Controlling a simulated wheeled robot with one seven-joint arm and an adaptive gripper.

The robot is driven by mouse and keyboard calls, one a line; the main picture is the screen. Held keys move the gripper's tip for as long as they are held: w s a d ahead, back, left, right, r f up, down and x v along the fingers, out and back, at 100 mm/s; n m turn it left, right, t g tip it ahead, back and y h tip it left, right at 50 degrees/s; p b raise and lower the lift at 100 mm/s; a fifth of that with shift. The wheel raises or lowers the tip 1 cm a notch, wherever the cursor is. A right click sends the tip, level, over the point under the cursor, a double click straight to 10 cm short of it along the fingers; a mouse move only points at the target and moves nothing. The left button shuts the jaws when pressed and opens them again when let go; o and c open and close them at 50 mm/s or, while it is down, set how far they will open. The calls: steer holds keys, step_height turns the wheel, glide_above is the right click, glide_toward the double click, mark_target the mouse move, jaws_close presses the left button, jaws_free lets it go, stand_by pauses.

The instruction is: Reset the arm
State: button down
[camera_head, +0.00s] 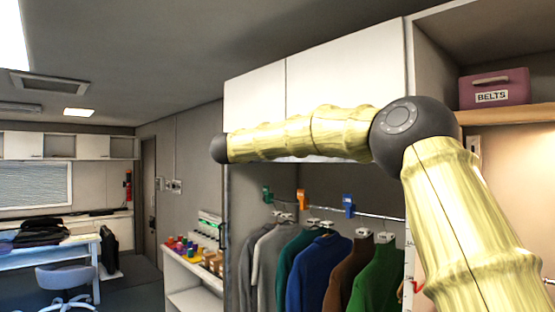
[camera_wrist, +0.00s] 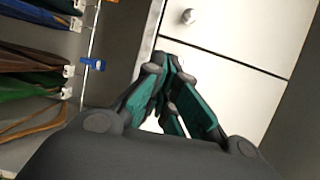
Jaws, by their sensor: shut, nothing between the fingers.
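My gripper (camera_wrist: 168,75) shows in the wrist view, with dark links and teal pads. Its fingers are together and nothing is between them. White cabinet doors (camera_wrist: 225,45) lie beyond the fingertips in that view. In the head view my arm rises from the lower right, bends at a dark joint and runs level to the left across the front of the wardrobe. My gripper is not visible in the head view.
Hanging garments (camera_head: 322,270) fill the open wardrobe below white upper cabinets (camera_head: 345,75). A pink BELTS box (camera_head: 494,88) sits on a shelf at the right. A shelf unit with colourful spools (camera_head: 186,245) stands left of the wardrobe. A chair (camera_head: 66,277) stands by a table farther left.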

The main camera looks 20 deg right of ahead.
steer(key=shift+s+a+b, duration=0.2)
steer(key=shift+a, duration=0.5)
steer(key=shift+s+a+b, duration=0.2)
steer(key=shift+a+b, duration=0.05)
steer(key=shift+a, duration=0.45)
steer(key=shift+s+a+b, duration=0.2)
steer(key=shift+a, duration=0.5)
